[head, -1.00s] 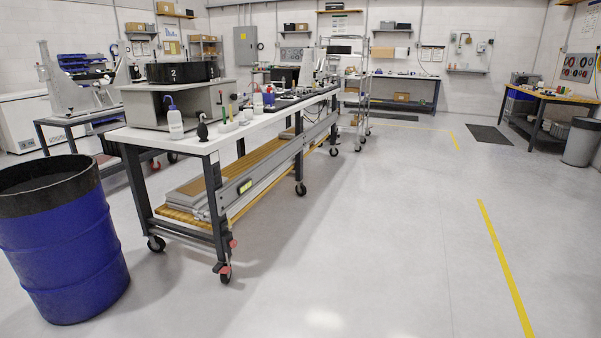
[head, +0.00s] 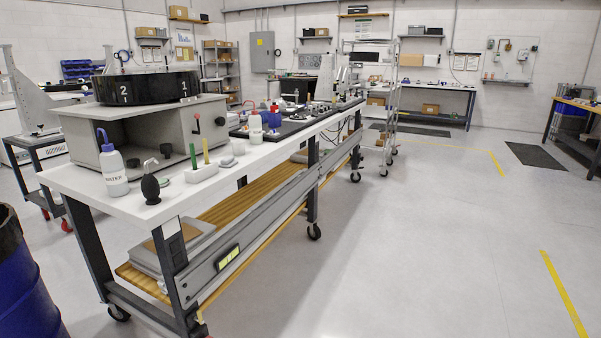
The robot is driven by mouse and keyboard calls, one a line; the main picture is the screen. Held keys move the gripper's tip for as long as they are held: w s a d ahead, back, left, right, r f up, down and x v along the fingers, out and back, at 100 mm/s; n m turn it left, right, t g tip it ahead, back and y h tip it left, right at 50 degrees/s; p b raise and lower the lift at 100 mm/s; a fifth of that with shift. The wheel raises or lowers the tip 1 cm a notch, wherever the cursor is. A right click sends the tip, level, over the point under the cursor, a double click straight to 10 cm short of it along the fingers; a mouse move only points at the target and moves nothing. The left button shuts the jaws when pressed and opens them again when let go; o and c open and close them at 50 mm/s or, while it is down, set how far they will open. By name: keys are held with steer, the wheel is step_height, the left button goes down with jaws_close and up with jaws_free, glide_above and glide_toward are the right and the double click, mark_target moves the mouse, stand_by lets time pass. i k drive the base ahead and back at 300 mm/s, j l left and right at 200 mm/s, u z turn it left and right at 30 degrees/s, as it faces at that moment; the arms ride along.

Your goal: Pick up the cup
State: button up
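I cannot make out a cup in the head view; the small items on the long white-topped bench (head: 90,184) are too small or crowded to tell. On its near end stand a white wash bottle with a blue cap (head: 113,173) and a black squeeze bulb (head: 151,187). Farther along is a second wash bottle with a red cap (head: 256,128), among several small objects on a dark tray. My gripper is not in view.
A blue barrel (head: 28,300) stands at the left edge. A grey machine with a black drum (head: 148,87) sits on the bench. A wire rack (head: 393,100) and a workbench (head: 440,92) are at the back. The floor right of the bench is open.

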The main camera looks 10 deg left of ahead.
mark_target(238, 145)
steer(key=i+u, duration=0.15)
steer(key=i, duration=0.3)
steer(key=i+l+u, duration=0.1)
steer(key=i, duration=0.35)
steer(key=i+l+u, duration=0.15)
steer(key=i, duration=0.3)
steer(key=i+l+u, duration=0.1)
steer(key=i, duration=0.35)
steer(key=i+u, duration=0.2)
steer(key=i, duration=0.2)
steer(key=i+l+u, duration=0.25)
steer(key=i, duration=0.15)
steer(key=i+l+u, duration=0.2)
steer(key=i, duration=0.2)
steer(key=j, duration=0.1)
